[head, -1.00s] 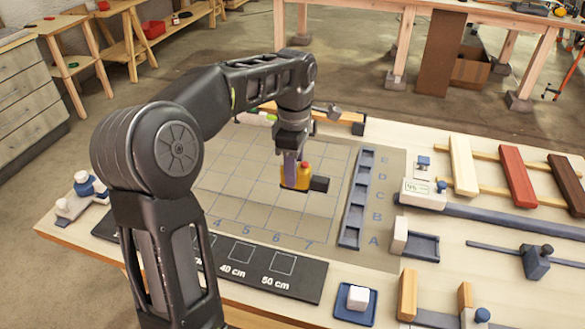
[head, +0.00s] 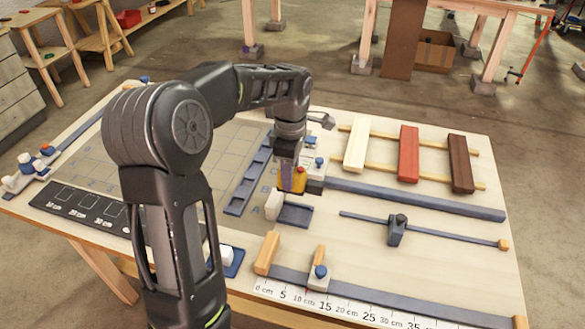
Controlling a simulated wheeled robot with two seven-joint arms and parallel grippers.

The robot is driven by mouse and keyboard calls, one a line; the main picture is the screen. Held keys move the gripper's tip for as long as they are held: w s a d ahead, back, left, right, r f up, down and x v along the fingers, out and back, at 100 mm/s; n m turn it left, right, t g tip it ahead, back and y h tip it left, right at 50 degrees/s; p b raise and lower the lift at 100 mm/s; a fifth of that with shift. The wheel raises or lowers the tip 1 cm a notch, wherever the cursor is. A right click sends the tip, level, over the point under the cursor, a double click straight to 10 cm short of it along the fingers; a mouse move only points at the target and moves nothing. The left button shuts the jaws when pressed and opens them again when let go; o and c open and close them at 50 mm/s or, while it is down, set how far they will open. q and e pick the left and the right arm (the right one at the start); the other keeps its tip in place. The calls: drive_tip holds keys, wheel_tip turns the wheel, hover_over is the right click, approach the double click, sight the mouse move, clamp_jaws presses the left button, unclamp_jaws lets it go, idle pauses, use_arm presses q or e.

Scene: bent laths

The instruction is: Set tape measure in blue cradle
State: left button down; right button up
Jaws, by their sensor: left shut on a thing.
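My left gripper (head: 289,174) is shut on the yellow tape measure (head: 299,181), which has a red spot on top and a dark part at its right side. It holds the tape measure above the worktable. The blue cradle (head: 296,215), a shallow blue frame with a white block (head: 273,206) at its left, lies just below the gripper in the head view. A gap shows between the tape measure and the cradle. My right gripper is not in view.
A blue slotted rack (head: 246,184) lies left of the gripper. A long blue bar (head: 415,198) and a slider (head: 396,230) lie to the right. Red (head: 409,154), cream and dark laths rest behind. A ruled scale (head: 350,307) runs along the front.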

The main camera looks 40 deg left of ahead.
use_arm(q)
drive_tip(key=shift+w+d, duration=0.2)
drive_tip(key=shift+d, duration=0.1)
drive_tip(key=shift+w, duration=0.1)
drive_tip(key=shift+a+f, duration=0.1)
drive_tip(key=shift+a, duration=0.15)
drive_tip(key=shift+d, duration=0.15)
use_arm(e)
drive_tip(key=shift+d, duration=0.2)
use_arm(q)
drive_tip(key=shift+f, duration=0.1)
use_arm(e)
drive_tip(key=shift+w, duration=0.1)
